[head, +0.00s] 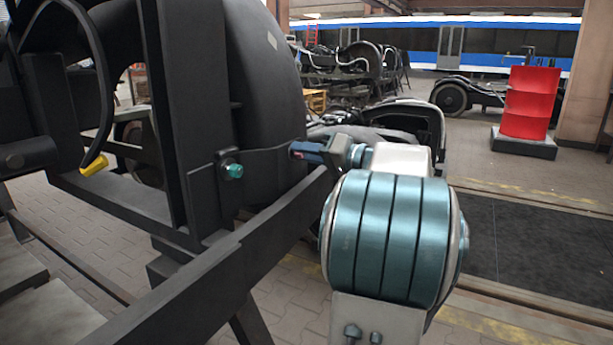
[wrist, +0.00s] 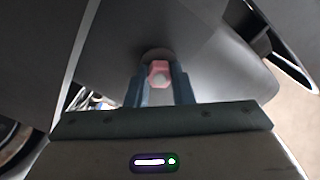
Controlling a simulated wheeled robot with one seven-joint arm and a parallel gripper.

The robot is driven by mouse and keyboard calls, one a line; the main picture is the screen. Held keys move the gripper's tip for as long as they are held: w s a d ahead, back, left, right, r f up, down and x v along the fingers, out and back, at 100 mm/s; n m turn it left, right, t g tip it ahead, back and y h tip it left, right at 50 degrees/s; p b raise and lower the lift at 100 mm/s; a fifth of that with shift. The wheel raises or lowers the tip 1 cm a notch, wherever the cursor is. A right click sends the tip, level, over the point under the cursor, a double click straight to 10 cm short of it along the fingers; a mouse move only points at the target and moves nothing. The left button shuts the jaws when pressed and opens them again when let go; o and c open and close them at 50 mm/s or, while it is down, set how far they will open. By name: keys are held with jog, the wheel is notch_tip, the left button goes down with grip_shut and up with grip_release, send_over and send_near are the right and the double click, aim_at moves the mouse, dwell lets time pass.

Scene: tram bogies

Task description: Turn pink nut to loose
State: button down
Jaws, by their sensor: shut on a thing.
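The pink nut (wrist: 159,72) shows in the wrist view, between the tips of my gripper's two blue-grey fingers. It sits on a round dark washer or base on a grey surface. My gripper (wrist: 159,88) is shut on the nut. In the head view my gripper (head: 298,151) reaches left to the dark bogie frame, its tips against the curved dark part. The nut is mostly hidden there, with only a small reddish patch at the fingertips.
A teal nut (head: 235,171) sits on the frame's bracket, left of my gripper. A yellow piece (head: 94,165) is further left. A dark beam (head: 240,245) runs below my gripper. A red barrel-like stack (head: 529,103) stands far right, with open floor before it.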

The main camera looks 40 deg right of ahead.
jog(key=n+b, duration=0.2)
jog(key=shift+f+n, duration=0.15)
jog(key=shift+n, duration=0.25)
jog(key=shift+r+n+b, duration=0.2)
jog(key=shift+n+b, duration=0.1)
jog(key=shift+n, duration=1.1)
jog(key=c, duration=1.3)
grip_release()
jog(key=shift+o, duration=0.2)
jog(key=p+v, duration=0.3)
jog(key=v, duration=1.1)
jog(key=shift+p, duration=0.3)
jog(key=shift+w, duration=0.1)
